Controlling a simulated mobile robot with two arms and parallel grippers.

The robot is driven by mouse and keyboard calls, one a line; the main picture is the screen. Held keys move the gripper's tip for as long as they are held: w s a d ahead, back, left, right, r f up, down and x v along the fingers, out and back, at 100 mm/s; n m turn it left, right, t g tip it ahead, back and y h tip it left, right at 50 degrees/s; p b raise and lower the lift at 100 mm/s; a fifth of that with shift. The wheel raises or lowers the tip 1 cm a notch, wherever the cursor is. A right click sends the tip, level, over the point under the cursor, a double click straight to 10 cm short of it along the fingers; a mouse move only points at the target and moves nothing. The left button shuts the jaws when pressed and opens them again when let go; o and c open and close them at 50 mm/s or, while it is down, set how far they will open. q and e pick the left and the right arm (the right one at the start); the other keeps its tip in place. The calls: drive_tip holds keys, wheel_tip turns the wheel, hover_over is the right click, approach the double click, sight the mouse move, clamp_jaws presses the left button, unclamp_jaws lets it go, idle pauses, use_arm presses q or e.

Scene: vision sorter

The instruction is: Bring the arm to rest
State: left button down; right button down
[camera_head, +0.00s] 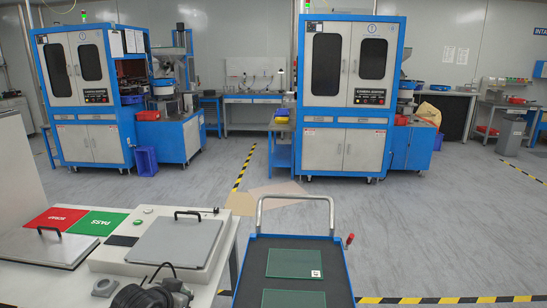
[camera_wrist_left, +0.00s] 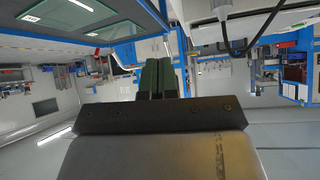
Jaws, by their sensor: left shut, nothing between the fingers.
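My left gripper (camera_wrist_left: 157,66) shows in the left wrist view, its two dark green fingers side by side, shut with nothing between them. In the head view a dark part of what looks like my left arm shows at the bottom edge, left of the cart; its fingers cannot be made out there. My right arm and gripper are in neither view.
A blue cart (camera_head: 346,268) with a metal handle carries green plates (camera_head: 294,263). Left of it a white bench (camera_head: 125,256) holds lidded units, a red mat (camera_head: 54,219) and a green mat (camera_head: 97,223). Two blue-white cabinets (camera_head: 345,95) stand beyond open grey floor.

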use_arm(q)
drive_tip(key=s+d+f+g, duration=0.15)
drive_tip(key=s+f, duration=0.25)
drive_tip(key=s, duration=0.4)
drive_tip(key=s+d+f+g, duration=0.15)
drive_tip(key=s+f, duration=0.25)
drive_tip(key=s, duration=0.5)
drive_tip(key=s+a+n+g+y, duration=0.2)
drive_tip(key=s+g, duration=0.1)
drive_tip(key=s, duration=1.5)
wheel_tip(320, 180, down, 31)
drive_tip(key=g+b, duration=0.1)
drive_tip(key=b, duration=0.3)
drive_tip(key=s+a+f+g+b, duration=0.1)
drive_tip(key=s+a+f+b, duration=0.1)
drive_tip(key=s+f, duration=1.4)
wheel_tip(320, 180, down, 2)
drive_tip(key=shift+s+a+f+g+y, duration=0.2)
drive_tip(key=shift+s+a+g+y, duration=0.1)
drive_tip(key=shift+a, duration=0.15)
